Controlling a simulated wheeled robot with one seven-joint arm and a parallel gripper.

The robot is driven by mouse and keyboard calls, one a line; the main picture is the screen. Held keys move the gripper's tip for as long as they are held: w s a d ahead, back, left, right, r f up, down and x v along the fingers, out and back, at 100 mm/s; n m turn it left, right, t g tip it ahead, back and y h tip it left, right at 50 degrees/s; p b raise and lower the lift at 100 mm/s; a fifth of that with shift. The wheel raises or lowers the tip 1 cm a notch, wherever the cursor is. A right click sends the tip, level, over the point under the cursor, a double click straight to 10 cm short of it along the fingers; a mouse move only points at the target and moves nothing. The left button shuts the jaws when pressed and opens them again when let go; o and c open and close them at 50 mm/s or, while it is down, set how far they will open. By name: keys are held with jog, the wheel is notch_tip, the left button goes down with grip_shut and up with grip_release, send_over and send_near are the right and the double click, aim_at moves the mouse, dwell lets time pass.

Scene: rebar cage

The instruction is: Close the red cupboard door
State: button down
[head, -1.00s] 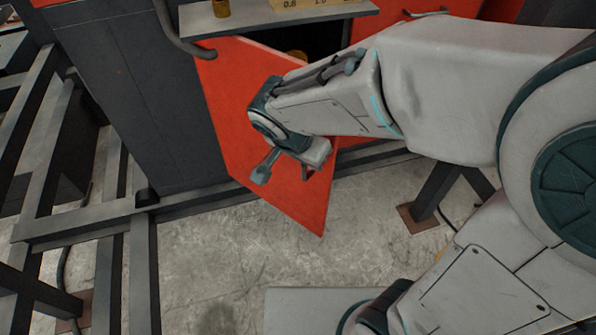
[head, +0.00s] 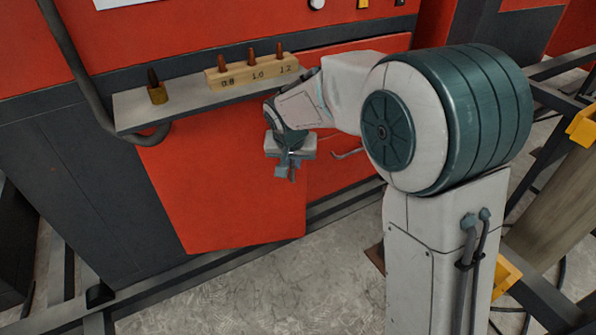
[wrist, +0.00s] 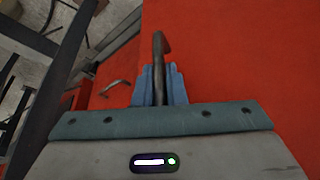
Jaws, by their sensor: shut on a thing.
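The red cupboard door (head: 225,195) is in the middle of the head view, below the grey shelf. Its free right edge stands out a little past the neighbouring red panel, so it looks slightly ajar. In the wrist view the door (wrist: 235,65) fills the right side. My gripper (head: 290,172) is at the door's upper right. In the wrist view my gripper (wrist: 159,90) is shut on the dark bar handle (wrist: 159,52) of the door. My arm hides part of the door's upper right, and the handle is mostly hidden in the head view.
A red panel with another handle (head: 348,154) is to the right. Dark frame rails (head: 335,205) run low along the front; concrete floor lies before them.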

jog(key=shift+w+a, duration=0.55)
jog(key=shift+w, duration=0.35)
jog(key=c, duration=1.5)
grip_release()
jog(key=shift+a, duration=0.1)
jog(key=shift+c, duration=0.2)
jog(key=shift+o, duration=0.3)
jog(key=shift+s+a, duration=0.15)
jog(key=shift+a, duration=0.05)
jog(key=v, duration=0.7)
jog(key=shift+d+r, duration=0.25)
jog(key=shift+d, duration=0.1)
